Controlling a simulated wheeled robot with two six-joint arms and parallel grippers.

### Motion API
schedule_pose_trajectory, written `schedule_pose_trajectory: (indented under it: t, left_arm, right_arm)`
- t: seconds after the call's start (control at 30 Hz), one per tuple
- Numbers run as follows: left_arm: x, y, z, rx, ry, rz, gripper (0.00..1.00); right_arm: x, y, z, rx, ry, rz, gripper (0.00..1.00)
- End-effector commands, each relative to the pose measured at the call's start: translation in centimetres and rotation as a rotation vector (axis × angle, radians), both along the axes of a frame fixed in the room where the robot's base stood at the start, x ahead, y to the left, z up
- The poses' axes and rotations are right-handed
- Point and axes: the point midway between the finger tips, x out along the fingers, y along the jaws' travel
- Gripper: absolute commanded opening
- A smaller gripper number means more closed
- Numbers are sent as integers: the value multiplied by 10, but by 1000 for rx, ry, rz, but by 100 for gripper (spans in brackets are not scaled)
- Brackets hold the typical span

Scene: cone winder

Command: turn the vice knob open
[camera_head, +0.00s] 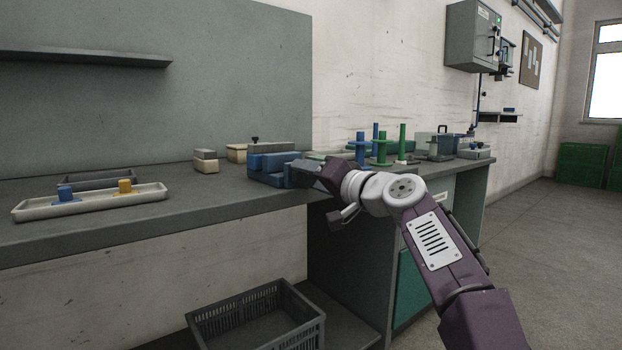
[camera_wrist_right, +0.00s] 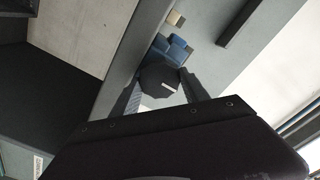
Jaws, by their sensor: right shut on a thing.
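The blue vice (camera_head: 268,162) stands on the bench near its front edge. In the right wrist view, the vice (camera_wrist_right: 173,48) lies just beyond a dark, many-sided knob (camera_wrist_right: 157,76) with a small pale mark. My right gripper (camera_head: 308,173) reaches in from the right at the vice's right end. Its two fingers are on either side of the knob and shut on it. In the head view the knob is hidden by the gripper. My left gripper is in neither view.
A pale tray (camera_head: 100,202) with blue and yellow pieces lies on the bench at left. Green and blue posts (camera_head: 381,149) stand farther right. A dark crate (camera_head: 257,325) sits below the bench.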

Motion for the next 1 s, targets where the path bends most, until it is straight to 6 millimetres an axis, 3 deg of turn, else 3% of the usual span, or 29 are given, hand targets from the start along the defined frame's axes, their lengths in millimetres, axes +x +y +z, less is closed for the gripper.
schedule_pose_trajectory:
  t: [0.5, 0.53, 0.6, 0.87, 1.0]
  left_arm:
    - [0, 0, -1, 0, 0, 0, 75]
    - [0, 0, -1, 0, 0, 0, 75]
    - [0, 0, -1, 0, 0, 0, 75]
    - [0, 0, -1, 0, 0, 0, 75]
    - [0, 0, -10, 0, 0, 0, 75]
  right_arm:
    - [0, 1, -2, -18, -6, 3, 12]
    - [0, 1, -2, -18, -6, 3, 61]
    - [0, 1, -2, -17, -6, 2, 75]
    - [0, 0, -1, -14, -8, 1, 75]
    - [-12, -9, -3, -13, -9, 0, 75]
